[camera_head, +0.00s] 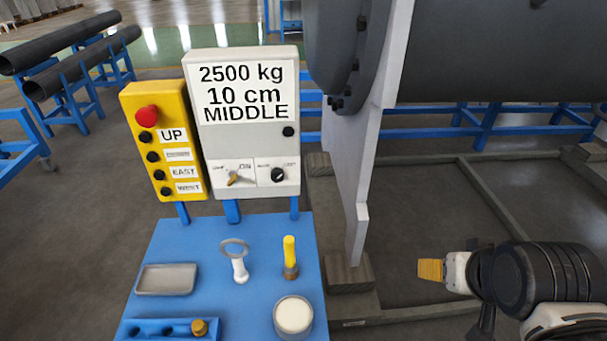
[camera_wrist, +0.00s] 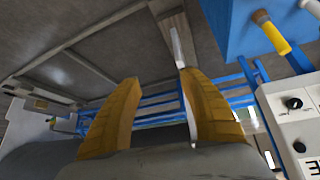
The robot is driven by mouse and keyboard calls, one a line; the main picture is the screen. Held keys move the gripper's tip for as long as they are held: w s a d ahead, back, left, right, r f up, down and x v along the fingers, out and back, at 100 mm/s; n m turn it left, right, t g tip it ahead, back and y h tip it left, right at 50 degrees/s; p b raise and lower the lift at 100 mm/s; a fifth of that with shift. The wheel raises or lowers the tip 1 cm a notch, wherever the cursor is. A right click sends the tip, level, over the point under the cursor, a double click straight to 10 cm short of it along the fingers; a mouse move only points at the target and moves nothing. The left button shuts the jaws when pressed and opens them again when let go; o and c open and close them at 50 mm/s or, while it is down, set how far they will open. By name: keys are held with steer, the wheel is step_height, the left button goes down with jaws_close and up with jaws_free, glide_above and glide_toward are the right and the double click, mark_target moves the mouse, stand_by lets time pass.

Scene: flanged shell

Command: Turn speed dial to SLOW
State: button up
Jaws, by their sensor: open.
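A white control box stands at the back of the blue table. Its lower strip holds a black dial (camera_head: 278,174) on the right, with small labels too blurred to read, and an orange lever switch (camera_head: 233,178) marked ON on the left. I cannot read a SLOW mark or tell the dial's setting. The black dial also shows at the right edge of the wrist view (camera_wrist: 294,103). My gripper (camera_head: 430,269), with yellow fingers, is at the lower right, well away from the box. In the wrist view my gripper (camera_wrist: 160,78) is open with nothing between its fingers.
A grey upright plate (camera_head: 375,130) and a large dark flanged shell (camera_head: 480,50) stand between and behind the box and my arm. A yellow button box (camera_head: 160,140) is left of the panel. The blue table (camera_head: 205,240) holds a tray, a ring-topped post, a yellow-handled tool and a round pot.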

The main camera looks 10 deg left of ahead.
steer(key=w+a+r+n+h+p, duration=0.1)
steer(key=w+a+r+n+p, duration=0.15)
steer(key=w+a, duration=0.5)
steer(key=n+t+y+p, duration=0.2)
steer(key=n+t+p, duration=0.2)
steer(key=t, duration=0.3)
glide_toward(276, 178)
steer(key=b+x, duration=0.2)
steer(key=x, duration=0.8)
steer(key=shift+w+r, duration=0.1)
steer(key=shift+w, duration=0.05)
jaws_close()
